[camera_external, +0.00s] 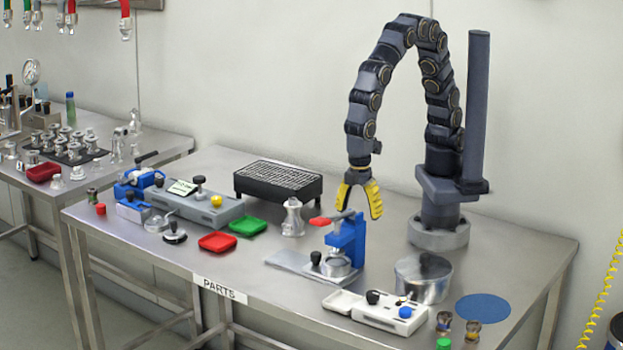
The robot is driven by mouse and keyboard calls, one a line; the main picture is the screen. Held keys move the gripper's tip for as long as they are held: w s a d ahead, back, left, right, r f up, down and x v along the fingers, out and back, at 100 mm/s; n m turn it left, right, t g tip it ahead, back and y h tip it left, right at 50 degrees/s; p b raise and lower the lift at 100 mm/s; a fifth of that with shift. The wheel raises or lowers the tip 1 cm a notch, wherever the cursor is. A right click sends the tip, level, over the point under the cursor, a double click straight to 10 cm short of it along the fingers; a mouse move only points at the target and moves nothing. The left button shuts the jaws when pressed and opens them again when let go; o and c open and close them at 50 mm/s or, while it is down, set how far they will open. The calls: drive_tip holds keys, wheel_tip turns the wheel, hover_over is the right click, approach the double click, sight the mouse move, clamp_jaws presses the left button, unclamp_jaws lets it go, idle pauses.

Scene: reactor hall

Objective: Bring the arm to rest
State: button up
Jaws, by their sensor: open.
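My gripper (359,200) has yellow fingers and hangs pointing down from my arched dark arm. It is open, with nothing visible between the fingers. It is in the air above the steel bench (520,240), close above and behind the blue press (347,243) with the red handle. I cannot tell exactly how far the fingertips are from the press.
A metal fitting (293,217) and a black grated box (278,183) stand left of my gripper. Red (217,242) and green (248,226) trays lie farther left. A steel pot (423,277), a white box (375,312) and a blue disc (483,308) are at the front right.

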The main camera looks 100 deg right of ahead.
drive_tip(key=s+d+r+m, duration=0.2)
drive_tip(key=d+r+m, duration=0.15)
drive_tip(key=d, duration=0.55)
drive_tip(key=s+d+r+m, duration=0.2)
drive_tip(key=d+r, duration=0.3)
drive_tip(key=d, duration=0.4)
drive_tip(key=s+d+r+m+g, duration=0.1)
drive_tip(key=s+d+m, duration=0.3)
drive_tip(key=s+d, duration=0.5)
drive_tip(key=s, duration=0.3)
drive_tip(key=shift+r+m+g, duration=0.2)
drive_tip(key=shift+m+g, duration=0.1)
drive_tip(key=shift+m, duration=0.05)
